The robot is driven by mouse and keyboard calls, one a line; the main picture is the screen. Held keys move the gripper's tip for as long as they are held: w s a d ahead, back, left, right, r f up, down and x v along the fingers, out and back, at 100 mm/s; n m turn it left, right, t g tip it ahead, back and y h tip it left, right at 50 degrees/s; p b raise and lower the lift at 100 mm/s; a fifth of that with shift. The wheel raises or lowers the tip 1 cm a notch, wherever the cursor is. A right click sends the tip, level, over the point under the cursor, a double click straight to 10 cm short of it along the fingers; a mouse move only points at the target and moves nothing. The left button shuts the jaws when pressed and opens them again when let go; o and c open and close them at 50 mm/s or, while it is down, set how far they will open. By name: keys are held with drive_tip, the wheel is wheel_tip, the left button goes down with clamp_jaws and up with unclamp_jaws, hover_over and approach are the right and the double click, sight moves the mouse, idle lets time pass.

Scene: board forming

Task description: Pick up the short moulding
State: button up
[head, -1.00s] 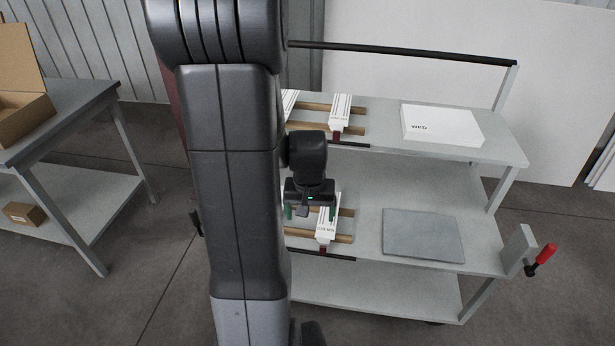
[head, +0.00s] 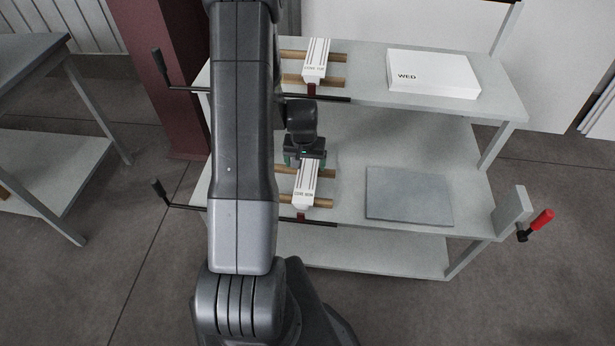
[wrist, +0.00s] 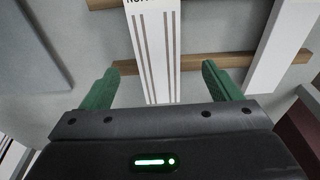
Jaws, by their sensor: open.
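A white moulding (head: 305,190) with dark stripes and printing on its near end lies across wooden strips on the trolley's middle shelf. In the wrist view this striped moulding (wrist: 155,45) runs up between the green fingers. My gripper (head: 305,158) is open over the far part of the moulding, and in the wrist view my gripper (wrist: 160,78) has one finger on each side of it, apart from it. Another striped white moulding (head: 316,60) lies on the top shelf. The wrist view also shows a white piece (wrist: 285,45) at the right, hidden by my arm in the head view.
A white box (head: 433,73) marked WED sits on the top shelf. A grey flat panel (head: 408,196) lies on the middle shelf, right of the moulding. A red-handled clamp (head: 537,224) sticks out at the right edge. A wooden strip (wrist: 190,63) passes under the moulding.

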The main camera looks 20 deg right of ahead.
sight(307, 175)
drive_tip(key=shift+w+d+f+p, duration=0.1)
drive_tip(key=shift+d+f+p, duration=0.05)
drive_tip(key=shift+f, duration=0.9)
drive_tip(key=shift+w+d+f+p, duration=0.15)
drive_tip(key=shift+f+p, duration=0.05)
drive_tip(key=shift+f, duration=0.9)
drive_tip(key=shift+w+d+f+p, duration=0.1)
drive_tip(key=shift+d+f+p, duration=0.05)
drive_tip(key=shift+f, duration=0.9)
drive_tip(key=c, duration=1.4)
drive_tip(key=shift+o, duration=0.2)
drive_tip(key=shift+r, duration=0.1)
wheel_tip(307, 175, up, 10)
drive_tip(key=shift+b, duration=0.4)
